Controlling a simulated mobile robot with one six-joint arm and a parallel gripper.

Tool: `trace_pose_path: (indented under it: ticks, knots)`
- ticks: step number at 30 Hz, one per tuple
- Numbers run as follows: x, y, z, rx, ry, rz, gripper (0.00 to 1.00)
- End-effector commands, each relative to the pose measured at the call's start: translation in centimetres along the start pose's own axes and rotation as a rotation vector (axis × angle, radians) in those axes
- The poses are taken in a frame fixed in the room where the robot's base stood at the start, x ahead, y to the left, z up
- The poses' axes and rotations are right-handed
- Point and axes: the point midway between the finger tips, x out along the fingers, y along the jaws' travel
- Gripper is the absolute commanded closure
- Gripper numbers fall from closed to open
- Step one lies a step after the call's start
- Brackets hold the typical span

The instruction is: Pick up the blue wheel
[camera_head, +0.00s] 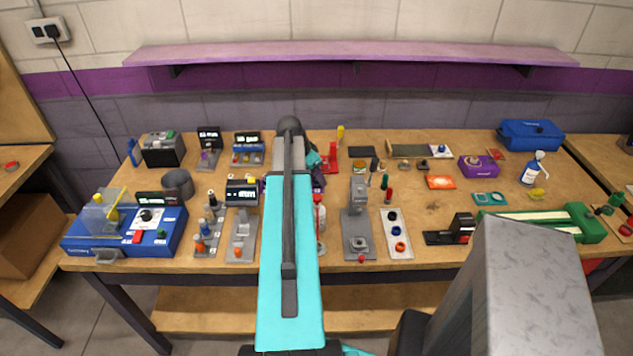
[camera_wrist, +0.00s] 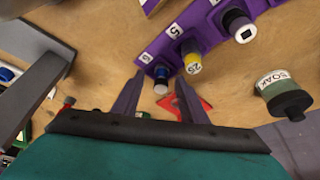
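The blue wheel (camera_head: 397,231) is a small ring lying on a light grey slot track (camera_head: 391,254) near the front edge of the workbench, right of the middle. A dark wheel (camera_head: 392,215) lies behind it and a red wheel (camera_head: 400,246) in front of it on the same track. My gripper (camera_wrist: 159,76) is open, with its two fingers apart over the bench. It is away from the blue wheel, further back and left. My arm mostly hides it in the head view. I cannot make out the blue wheel for certain in the wrist view.
A grey metal fixture (camera_head: 359,222) stands just left of the track. A black and red device (camera_head: 461,229) stands to the right. Below my gripper are a purple numbered rack (camera_wrist: 175,43) with several capped vials and a SOAK bottle (camera_wrist: 283,92). Bare wood lies behind the track.

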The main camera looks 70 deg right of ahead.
Motion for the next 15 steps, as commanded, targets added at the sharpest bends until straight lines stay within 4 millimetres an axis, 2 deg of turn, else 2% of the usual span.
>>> trace_pose_path:
  ticks: [5, 12, 15]
  knots:
    - [0.0, 0.02, -0.02, 0.0, 0.0, 0.0, 0.61]
    - [0.0, 0.03, -0.03, 0.0, 0.0, 0.0, 1.0]
    - [-0.01, 0.03, -0.04, 0.0, 0.0, 0.0, 1.0]
